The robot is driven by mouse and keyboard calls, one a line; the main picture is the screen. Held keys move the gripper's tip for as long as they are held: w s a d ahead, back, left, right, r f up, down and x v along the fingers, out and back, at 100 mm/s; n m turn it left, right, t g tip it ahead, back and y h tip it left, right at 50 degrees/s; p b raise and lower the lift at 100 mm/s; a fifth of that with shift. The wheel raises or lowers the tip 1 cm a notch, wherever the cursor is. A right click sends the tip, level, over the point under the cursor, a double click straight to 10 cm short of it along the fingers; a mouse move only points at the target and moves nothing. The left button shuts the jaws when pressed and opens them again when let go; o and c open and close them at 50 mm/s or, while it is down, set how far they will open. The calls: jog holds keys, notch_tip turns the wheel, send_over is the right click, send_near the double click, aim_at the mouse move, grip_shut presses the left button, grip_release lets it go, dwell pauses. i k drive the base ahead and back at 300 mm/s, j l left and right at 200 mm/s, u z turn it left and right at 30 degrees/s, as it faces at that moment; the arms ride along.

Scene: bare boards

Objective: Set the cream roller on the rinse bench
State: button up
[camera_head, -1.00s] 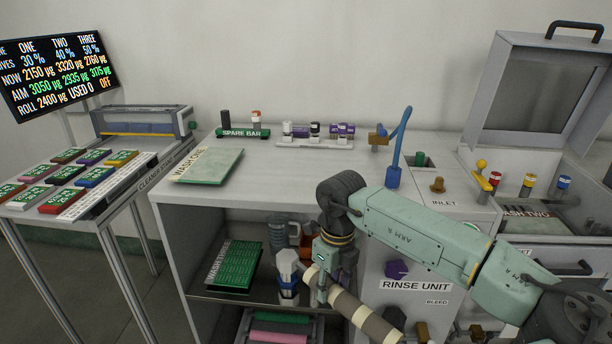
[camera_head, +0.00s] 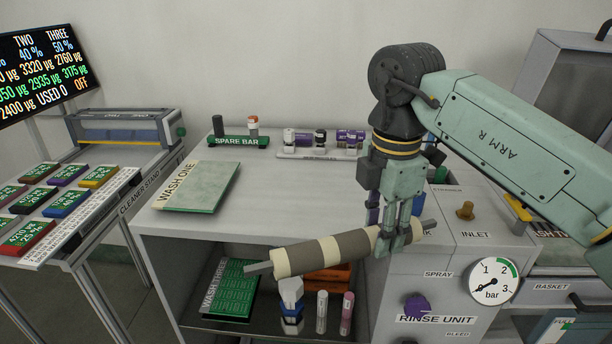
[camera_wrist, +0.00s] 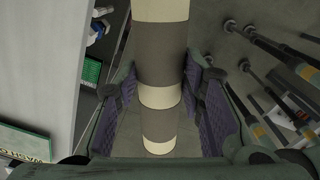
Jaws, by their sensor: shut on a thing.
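The cream roller (camera_head: 318,252) is a cream and grey-brown banded cylinder with metal stub ends. My gripper (camera_head: 396,240) is shut on it near its right end. The roller lies almost level, in front of the front edge of the rinse bench (camera_head: 270,210), roughly at the height of its top. In the wrist view the roller (camera_wrist: 160,60) runs up between the two purple-padded fingers, and the bench (camera_wrist: 45,60) is to its left. The fingertips are partly hidden by the roller in the head view.
The bench top has a clear middle. WASH ONE board (camera_head: 200,185) lies on its left, a spare bar (camera_head: 238,140) and a rack of small bottles (camera_head: 320,150) stand at the back. The rinse unit's gauge (camera_head: 492,281) and knob (camera_head: 417,306) are at right. Bottles (camera_head: 322,312) stand on the lower shelf.

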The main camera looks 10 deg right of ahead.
aim_at(311, 203)
jog(key=i, duration=0.95)
